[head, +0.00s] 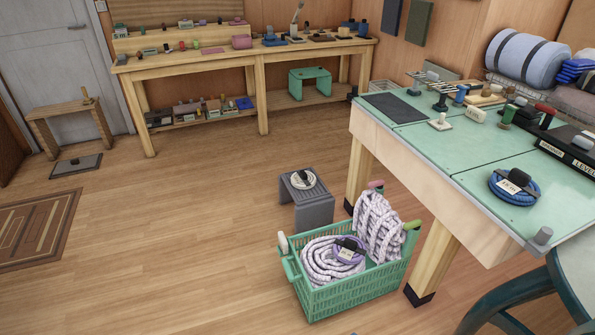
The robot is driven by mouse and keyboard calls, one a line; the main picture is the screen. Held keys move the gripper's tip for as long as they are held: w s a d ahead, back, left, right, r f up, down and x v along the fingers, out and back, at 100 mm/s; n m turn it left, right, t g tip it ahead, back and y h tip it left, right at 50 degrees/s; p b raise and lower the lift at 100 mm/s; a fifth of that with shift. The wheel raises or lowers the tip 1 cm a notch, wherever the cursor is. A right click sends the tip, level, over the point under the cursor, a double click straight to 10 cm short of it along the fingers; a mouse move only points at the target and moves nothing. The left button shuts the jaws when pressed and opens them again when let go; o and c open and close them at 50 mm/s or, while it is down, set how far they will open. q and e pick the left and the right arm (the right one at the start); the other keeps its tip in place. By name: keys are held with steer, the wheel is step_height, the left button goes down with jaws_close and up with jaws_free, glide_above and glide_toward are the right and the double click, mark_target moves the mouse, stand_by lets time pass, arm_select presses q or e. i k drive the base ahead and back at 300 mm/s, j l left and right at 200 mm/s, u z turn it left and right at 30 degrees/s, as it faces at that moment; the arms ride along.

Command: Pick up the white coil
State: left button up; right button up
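A small white coil (303,180) with a dark band or tag lies on top of a low grey stool (315,213) on the floor, behind the green crate. The green crate (352,293) holds a large pale coil (325,263) with a purple coil (350,248) and label on it. Another thick pale rope bundle (378,226) stands upright at the crate's back right. Neither of my grippers shows in the head view.
A green-topped workbench (465,150) at the right carries a blue coil (513,188) and several tools. A dark blue-green stool (560,290) stands front right. A long wooden bench (250,55) lines the back wall. The floor left of the crate is clear.

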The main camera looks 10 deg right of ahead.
mark_target(302, 180)
steer(key=i+j+u, duration=0.3)
steer(key=i, duration=0.65)
steer(key=i+j+u, duration=0.15)
steer(key=i+u, duration=0.2)
steer(key=i, duration=0.55)
steer(key=i+z, duration=0.35)
steer(key=i+j+z, duration=0.55)
steer(key=i+z, duration=0.2)
steer(key=i+j+z, duration=0.65)
steer(key=z, duration=0.3)
steer(key=i+j+z, duration=0.15)
steer(key=i, duration=0.35)
steer(key=i+j+z, duration=0.15)
steer(key=i+j, duration=0.25)
steer(key=i, duration=0.1)
